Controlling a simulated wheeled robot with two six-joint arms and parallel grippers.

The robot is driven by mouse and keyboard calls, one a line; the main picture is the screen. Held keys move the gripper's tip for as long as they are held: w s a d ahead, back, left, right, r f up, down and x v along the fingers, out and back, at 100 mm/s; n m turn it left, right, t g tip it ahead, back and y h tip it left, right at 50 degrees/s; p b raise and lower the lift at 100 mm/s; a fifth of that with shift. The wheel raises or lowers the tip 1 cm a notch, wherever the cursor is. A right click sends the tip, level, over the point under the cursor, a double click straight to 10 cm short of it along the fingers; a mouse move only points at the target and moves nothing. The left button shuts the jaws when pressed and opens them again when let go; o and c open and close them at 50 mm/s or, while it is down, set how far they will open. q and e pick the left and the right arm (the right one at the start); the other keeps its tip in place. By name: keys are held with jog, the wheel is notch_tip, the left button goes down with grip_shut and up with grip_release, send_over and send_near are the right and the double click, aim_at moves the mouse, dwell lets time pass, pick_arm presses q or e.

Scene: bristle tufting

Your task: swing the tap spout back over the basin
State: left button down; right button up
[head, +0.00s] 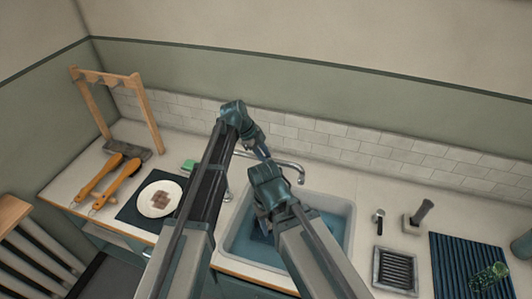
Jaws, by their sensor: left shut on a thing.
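The silver tap spout (289,165) runs to the right from behind my arms, and its bent tip hangs down near the back edge of the basin. The basin (348,222) is pale and set in the counter, with blue-looking water inside. My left gripper (263,154) reaches down from the back and is shut on the spout; the grip itself is partly hidden. My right gripper (263,212) points down over the left part of the basin, in front of the tap. Its fingers are mostly hidden by the arm. The tap's base is hidden too.
A white plate (173,196) with a brown patch lies on a dark mat at left, near orange-handled brushes (118,182) and a wooden rack (148,112). A green sponge (188,165) lies behind the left arm. At right are a dark grate (394,268) and a ribbed mat (448,262).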

pick_arm(q)
jog(key=shift+s+a, duration=0.1)
jog(key=shift+s, duration=0.05)
jog(key=c, duration=0.7)
grip_release()
jog(key=shift+a+r+p, duration=0.15)
jog(key=shift+r+p, duration=0.3)
jog(key=p+v, duration=1.1)
jog(key=v, duration=0.2)
jog(key=shift+p, duration=0.3)
jog(key=shift+f, duration=0.2)
